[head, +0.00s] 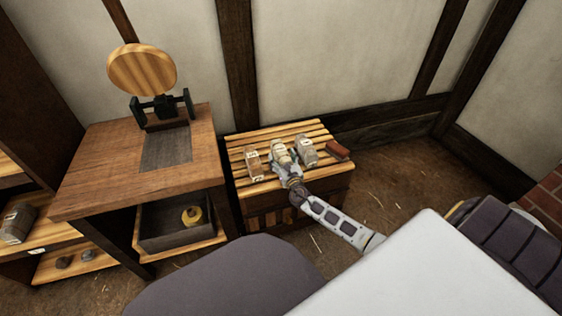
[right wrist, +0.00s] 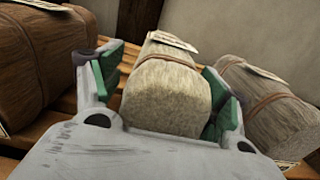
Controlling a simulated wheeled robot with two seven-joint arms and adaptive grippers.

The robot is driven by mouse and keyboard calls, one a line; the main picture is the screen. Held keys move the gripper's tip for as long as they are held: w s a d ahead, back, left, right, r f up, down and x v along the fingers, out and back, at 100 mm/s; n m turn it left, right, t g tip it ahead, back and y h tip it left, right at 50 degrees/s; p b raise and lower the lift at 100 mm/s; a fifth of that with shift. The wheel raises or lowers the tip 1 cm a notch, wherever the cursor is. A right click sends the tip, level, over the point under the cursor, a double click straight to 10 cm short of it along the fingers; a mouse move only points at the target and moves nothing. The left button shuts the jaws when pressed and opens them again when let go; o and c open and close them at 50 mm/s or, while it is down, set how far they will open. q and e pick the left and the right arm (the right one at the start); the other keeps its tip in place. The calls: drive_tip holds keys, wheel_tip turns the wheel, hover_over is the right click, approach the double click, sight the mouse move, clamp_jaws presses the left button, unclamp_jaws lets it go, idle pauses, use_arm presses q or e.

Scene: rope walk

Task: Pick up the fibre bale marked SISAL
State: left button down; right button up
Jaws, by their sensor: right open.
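The lettering is too small or too slanted to read, so I cannot tell which is SISAL. The middle bale (head: 280,147) is pale cream; it also shows in the right wrist view (right wrist: 166,92). My right gripper (head: 284,163) is open, its green-padded fingers (right wrist: 163,98) on either side of that bale's near end. A brown bale (head: 252,163) lies to the left and a grey-brown bale (head: 308,150) to the right. My left gripper is not in view.
A reddish-brown object (head: 338,150) lies at the stand's right edge. A wooden bench (head: 95,160) with a round wooden disc (head: 142,70) on a black mount stands left. The wall is close behind the stand. Open floor (head: 390,185) lies to the right.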

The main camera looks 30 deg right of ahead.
sight(282, 157)
drive_tip(key=shift+c, duration=0.3)
drive_tip(key=c, duration=1)
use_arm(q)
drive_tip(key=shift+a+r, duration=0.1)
use_arm(e)
drive_tip(key=shift+r, duration=0.2)
